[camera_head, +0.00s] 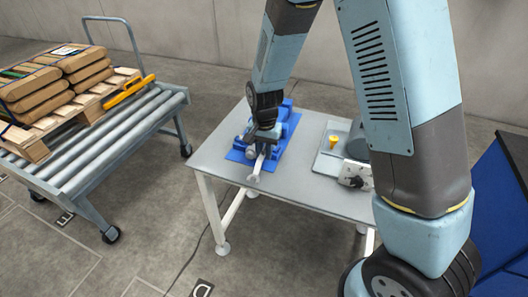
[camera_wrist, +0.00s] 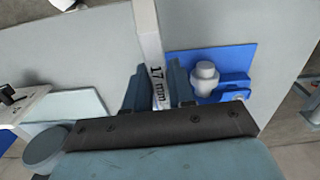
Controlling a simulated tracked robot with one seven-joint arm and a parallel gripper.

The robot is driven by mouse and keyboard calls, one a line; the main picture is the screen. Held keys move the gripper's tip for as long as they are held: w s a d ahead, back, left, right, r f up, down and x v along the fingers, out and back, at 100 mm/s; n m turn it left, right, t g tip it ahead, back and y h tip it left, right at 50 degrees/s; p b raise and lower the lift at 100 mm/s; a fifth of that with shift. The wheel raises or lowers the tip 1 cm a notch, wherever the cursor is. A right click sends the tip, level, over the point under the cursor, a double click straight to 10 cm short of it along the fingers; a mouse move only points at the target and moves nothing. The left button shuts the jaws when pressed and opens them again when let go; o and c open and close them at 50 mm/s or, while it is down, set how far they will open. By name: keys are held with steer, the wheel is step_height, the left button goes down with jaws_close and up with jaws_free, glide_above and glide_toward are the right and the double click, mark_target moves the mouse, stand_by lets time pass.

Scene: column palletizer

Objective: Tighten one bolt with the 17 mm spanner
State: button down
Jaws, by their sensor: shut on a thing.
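My gripper (camera_head: 263,143) is shut on a pale grey spanner (camera_head: 257,168) above the front part of a blue fixture (camera_head: 236,155) on the grey table. One end of the spanner points toward the table's front edge. In the wrist view the spanner (camera_wrist: 148,38) runs up between my fingers, its shaft marked "17 mm". Beside my right finger, a light grey, bolt-like round piece (camera_wrist: 205,75) stands on the blue fixture (camera_wrist: 237,58). The spanner is apart from this piece in the picture. The spanner's far end lies outside the wrist view.
The table (camera_head: 213,154) also holds a light plate (camera_head: 325,163) with a yellow knob (camera_head: 333,141) and grey parts, partly behind my arm. A roller trolley (camera_head: 101,149) with a loaded pallet stands left. A blue cabinet (camera_head: 506,190) stands right.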

steer(key=shift+r, duration=2.45)
